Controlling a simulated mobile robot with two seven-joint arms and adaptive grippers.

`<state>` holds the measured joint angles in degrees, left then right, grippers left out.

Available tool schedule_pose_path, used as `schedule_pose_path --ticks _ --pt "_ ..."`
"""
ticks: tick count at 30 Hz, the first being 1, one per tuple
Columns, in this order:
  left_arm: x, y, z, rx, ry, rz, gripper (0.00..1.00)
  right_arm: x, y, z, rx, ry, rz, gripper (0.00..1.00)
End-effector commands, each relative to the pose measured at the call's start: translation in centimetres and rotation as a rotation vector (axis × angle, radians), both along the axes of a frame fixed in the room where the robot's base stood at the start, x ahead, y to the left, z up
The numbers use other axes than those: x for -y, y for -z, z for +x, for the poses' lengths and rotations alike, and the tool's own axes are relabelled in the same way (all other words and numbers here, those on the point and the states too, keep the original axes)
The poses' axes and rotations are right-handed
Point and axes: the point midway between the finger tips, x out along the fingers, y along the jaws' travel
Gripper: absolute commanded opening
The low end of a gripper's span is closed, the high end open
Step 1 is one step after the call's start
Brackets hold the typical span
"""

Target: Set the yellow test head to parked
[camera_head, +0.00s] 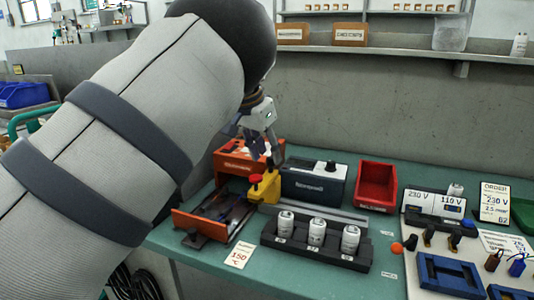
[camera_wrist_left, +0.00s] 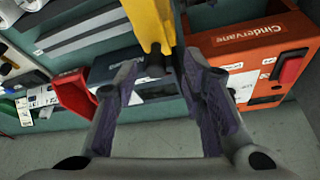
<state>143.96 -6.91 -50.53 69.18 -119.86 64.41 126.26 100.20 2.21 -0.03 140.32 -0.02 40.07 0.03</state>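The yellow test head (camera_head: 265,187) stands on the green bench beside the orange box, with a dark part at its top. In the left wrist view the yellow test head (camera_wrist_left: 149,22) enters from the top edge, and its black knob (camera_wrist_left: 155,66) lies between my fingers. My left gripper (camera_head: 262,142) is just above the test head, pointing down. Its two purple-padded fingers (camera_wrist_left: 165,70) are apart, with gaps visible beside the knob. I cannot tell whether either finger touches it. My right gripper is not in view.
An orange box (camera_head: 236,160) with an open drawer (camera_head: 190,222) is left of the test head. A dark blue-grey box (camera_head: 312,184) and a red bin (camera_head: 376,186) are to the right. White cylinders (camera_head: 316,232) stand in a black rack in front.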

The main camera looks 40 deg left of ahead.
Motion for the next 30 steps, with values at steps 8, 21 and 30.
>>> schedule_pose_path --ticks 8,21,30 --pt "-0.3 -6.9 -2.7 0.005 -0.001 0.005 0.38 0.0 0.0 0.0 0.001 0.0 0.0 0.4" --pt "-0.4 -10.4 -4.3 0.002 -0.002 0.002 0.38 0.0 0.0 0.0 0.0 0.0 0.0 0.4" --pt "-0.5 -10.3 -4.2 0.002 -0.002 0.002 0.38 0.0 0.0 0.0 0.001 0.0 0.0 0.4"
